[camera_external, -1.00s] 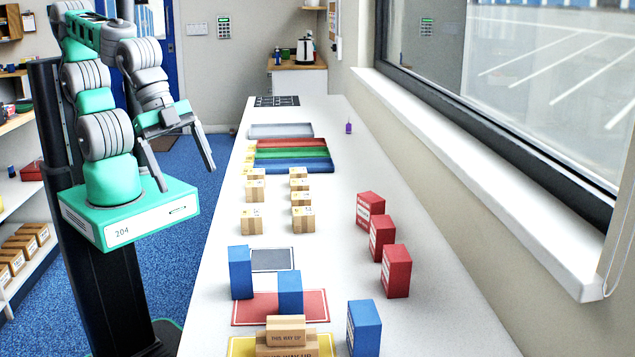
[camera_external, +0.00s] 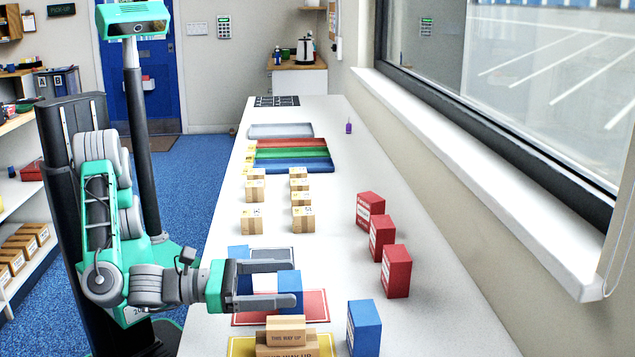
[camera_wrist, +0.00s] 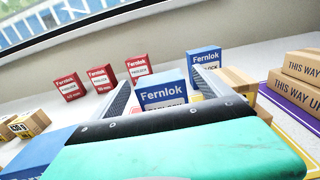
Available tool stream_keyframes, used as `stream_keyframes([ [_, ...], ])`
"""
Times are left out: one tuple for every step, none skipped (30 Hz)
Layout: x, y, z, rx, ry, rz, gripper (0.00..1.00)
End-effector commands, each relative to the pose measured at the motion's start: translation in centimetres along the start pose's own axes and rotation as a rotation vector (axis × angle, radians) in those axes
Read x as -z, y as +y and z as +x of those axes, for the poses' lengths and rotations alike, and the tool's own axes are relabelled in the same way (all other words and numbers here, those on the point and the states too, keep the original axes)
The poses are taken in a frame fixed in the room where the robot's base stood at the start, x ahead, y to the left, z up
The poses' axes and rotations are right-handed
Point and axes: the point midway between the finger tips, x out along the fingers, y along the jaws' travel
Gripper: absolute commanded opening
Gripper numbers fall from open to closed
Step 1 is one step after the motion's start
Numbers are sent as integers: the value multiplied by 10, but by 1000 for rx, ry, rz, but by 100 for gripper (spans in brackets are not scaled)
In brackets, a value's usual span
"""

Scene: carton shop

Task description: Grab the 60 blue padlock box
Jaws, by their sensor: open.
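Three blue padlock boxes stand on the white counter. One blue box (camera_external: 289,284) is on the red mat (camera_external: 316,306); my open gripper (camera_external: 291,282) has its fingers on either side of it. In the wrist view this box (camera_wrist: 162,92) shows a white "Fernlok" label between my fingers (camera_wrist: 163,80); its lower part is hidden by my gripper. I cannot tell whether the fingers touch it. Another blue box (camera_external: 364,328) stands to the right, behind in the wrist view (camera_wrist: 203,58). A third (camera_external: 238,252) is mostly hidden behind my gripper. I cannot read the size number on any blue box.
Three red padlock boxes (camera_external: 382,252) stand along the window side. Brown "THIS WAY UP" cartons (camera_external: 286,335) are stacked on the yellow mat (camera_external: 240,345) close by. Small cartons (camera_external: 303,220) and coloured trays (camera_external: 290,153) lie farther back. The counter's right side is largely clear.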

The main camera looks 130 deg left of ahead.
Motion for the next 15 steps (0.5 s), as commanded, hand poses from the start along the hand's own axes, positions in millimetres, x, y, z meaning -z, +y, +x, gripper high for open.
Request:
stream_keyframes([
  [9, 0, 0, 0, 0, 0, 89],
  [13, 0, 0, 0, 0, 0, 89],
  [18, 0, 0, 0, 1, 0, 89],
  [23, 0, 0, 0, 1, 0, 89],
  [29, 0, 0, 0, 1, 0, 89],
  [38, 0, 0, 0, 2, 2, 89],
  [35, 1, 8, -4, 0, -5, 89],
  [34, 2, 17, -6, 1, -7, 89],
  [33, 2, 26, -6, 0, -7, 89],
  [33, 2, 32, -6, 0, -6, 89],
  [34, 2, 37, -5, 2, -7, 89],
  [33, 2, 43, -5, 1, -6, 89],
  [33, 1, 46, -3, 1, -6, 89],
  [33, 1, 48, -2, 1, -6, 89],
  [32, 1, 50, -1, 1, -6, 89],
])
